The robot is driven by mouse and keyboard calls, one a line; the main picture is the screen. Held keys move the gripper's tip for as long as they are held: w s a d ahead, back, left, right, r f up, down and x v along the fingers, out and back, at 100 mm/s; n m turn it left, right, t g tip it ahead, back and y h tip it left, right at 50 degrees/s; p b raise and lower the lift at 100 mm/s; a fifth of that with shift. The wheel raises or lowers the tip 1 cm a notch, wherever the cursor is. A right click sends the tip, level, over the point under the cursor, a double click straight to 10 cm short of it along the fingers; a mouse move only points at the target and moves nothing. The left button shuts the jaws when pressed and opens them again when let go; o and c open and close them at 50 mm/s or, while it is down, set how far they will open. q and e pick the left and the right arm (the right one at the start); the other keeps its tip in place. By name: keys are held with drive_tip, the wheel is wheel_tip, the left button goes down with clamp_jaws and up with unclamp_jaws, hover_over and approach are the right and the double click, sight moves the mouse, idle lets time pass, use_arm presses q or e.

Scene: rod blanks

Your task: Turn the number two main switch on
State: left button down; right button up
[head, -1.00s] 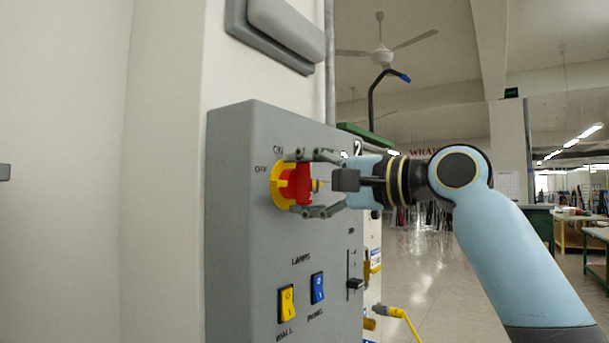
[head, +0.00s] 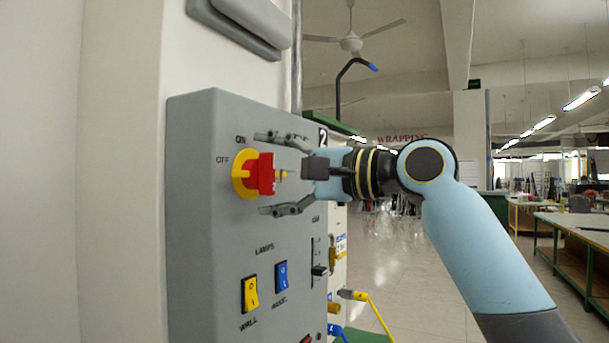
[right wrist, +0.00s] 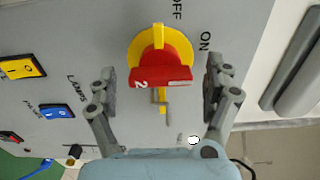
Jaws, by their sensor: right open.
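The main switch has a red handle (head: 266,174) on a round yellow plate (head: 240,176), on a grey panel (head: 195,240). OFF is printed to its left, ON above it. The red grip stands upright in the head view. In the right wrist view the red handle (right wrist: 160,75) lies crosswise, bears a "2", and a yellow tab points towards the top, near OFF. A small yellow piece juts from its front. My right gripper (head: 284,174) is open, one finger above and one below the handle, apart from it. My left gripper is out of view.
Below are a yellow lamp switch (head: 250,294), a blue lamp switch (head: 281,276) and a slider (head: 319,270). A grey housing (head: 240,25) is on the wall above. A yellow cable plug (head: 352,295) is at lower right. Open floor lies to the right.

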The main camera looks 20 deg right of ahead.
drive_tip(key=v, duration=1.1)
drive_tip(key=shift+f, duration=0.15)
